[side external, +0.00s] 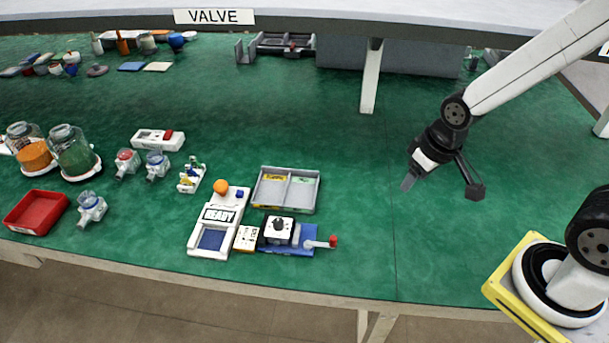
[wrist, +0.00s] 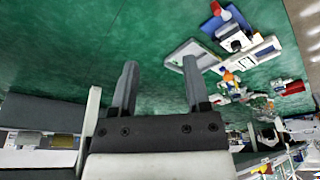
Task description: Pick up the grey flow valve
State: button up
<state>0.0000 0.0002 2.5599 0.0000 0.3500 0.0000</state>
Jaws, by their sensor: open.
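Three small valve-like fittings with clear-looking bodies stand on the left of the green table in the side view. One has a red top (side external: 126,162), one a bluish top (side external: 157,165), and one a pale grey-blue top (side external: 90,207). The last looks most like the grey flow valve, but its colour is hard to tell at this size. My gripper (side external: 409,182) is above the table's right half, far from all three. Its fingers are apart and empty in the wrist view (wrist: 160,75). I cannot make out the grey valve in the wrist view.
A red tray (side external: 36,229) and glass canisters (side external: 72,150) stand near the fittings. A READY device (side external: 214,238), a grey divided tray (side external: 317,192) and a blue-based unit with a red-ended lever (side external: 332,242) lie between. A VALVE sign (side external: 214,16) hangs on the raised shelf. The table around my gripper is clear.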

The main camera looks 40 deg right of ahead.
jog(key=shift+o, duration=1.2)
jog(key=w+a+f+m+y, duration=0.4)
jog(key=w+f+m, duration=0.1)
jog(key=m, duration=0.2)
jog(key=w+a+f+m+t+y, duration=0.1)
jog(key=w+a+f+m+y, duration=0.3)
jog(key=m, duration=0.3)
jog(key=w+a+f+m+y, duration=0.4)
jog(key=w+f+m, duration=0.2)
jog(key=w+m, duration=0.1)
jog(key=shift+w+a+t, duration=0.1)
jog(key=shift+a+t, duration=0.2)
jog(key=shift+a, duration=0.05)
jog(key=shift+w+d+f+m+t+y, duration=0.1)
jog(key=shift+w+f+m+t+y, duration=0.3)
jog(key=shift+w+m+t, duration=0.35)
jog(key=shift+s+f, duration=0.1)
